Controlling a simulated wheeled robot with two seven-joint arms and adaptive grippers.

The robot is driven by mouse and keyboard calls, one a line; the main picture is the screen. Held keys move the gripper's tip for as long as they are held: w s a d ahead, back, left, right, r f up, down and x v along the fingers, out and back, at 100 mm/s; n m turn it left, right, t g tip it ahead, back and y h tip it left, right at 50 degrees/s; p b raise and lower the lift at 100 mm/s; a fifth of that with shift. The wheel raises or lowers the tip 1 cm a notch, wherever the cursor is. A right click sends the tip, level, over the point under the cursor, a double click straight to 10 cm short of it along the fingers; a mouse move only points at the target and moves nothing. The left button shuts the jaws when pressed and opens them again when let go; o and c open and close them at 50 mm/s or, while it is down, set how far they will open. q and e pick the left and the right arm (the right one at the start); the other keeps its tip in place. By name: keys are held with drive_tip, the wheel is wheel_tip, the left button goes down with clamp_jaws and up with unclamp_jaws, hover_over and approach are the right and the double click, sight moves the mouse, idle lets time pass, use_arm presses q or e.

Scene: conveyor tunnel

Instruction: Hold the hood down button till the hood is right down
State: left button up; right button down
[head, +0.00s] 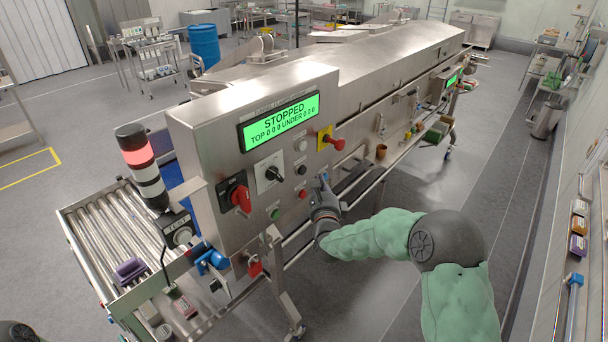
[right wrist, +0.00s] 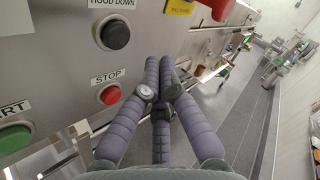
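The HOOD DOWN button (right wrist: 115,35) is a round black push button in the right wrist view. It shows as a small black button (head: 302,169) on the steel control panel in the head view. My right gripper (head: 323,182) is just to the right of the panel's button column. Its fingers (right wrist: 165,62) are drawn together and empty, to the right of the HOOD DOWN button and apart from it in the picture. The steel hood (head: 385,55) covers the long tunnel behind the panel; I cannot tell its exact height. My left gripper is out of view.
The red STOP button (right wrist: 110,95) is below HOOD DOWN, and a green button (right wrist: 14,138) is lower left. A red emergency knob (head: 336,142) projects from a yellow plate nearby. The green display (head: 280,122) reads STOPPED. Open floor (head: 430,190) lies to the right.

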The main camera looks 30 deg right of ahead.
drive_tip(key=shift+s+d+b, duration=0.3)
drive_tip(key=shift+s+d, duration=0.05)
drive_tip(key=shift+s, duration=0.5)
idle(0.3)
drive_tip(key=s+a+f+n+g+y+b, duration=0.25)
drive_tip(key=a+f+n, duration=0.25)
drive_tip(key=f, duration=0.7)
drive_tip(key=s+a+f+n+g+y+b, duration=0.25)
drive_tip(key=a+f+n, duration=0.25)
drive_tip(key=f, duration=0.7)
drive_tip(key=s+a+f+n+g+y+b, duration=0.25)
drive_tip(key=a+f+n, duration=0.3)
drive_tip(key=f, duration=0.65)
drive_tip(key=s+a+f+n+g+y+b, duration=0.2)
drive_tip(key=s+a+f+n, duration=0.4)
drive_tip(key=s+f, duration=0.4)
drive_tip(key=s+a+f+n+g+y+b, duration=0.2)
drive_tip(key=s+a+f+n+g+b, duration=0.3)
drive_tip(key=s+f, duration=0.6)
drive_tip(key=shift+s+a+n+g+b, duration=0.3)
drive_tip(key=shift+s+a+n+g, duration=0.35)
drive_tip(key=shift+s+a+g, duration=0.4)
drive_tip(key=shift+d, duration=0.1)
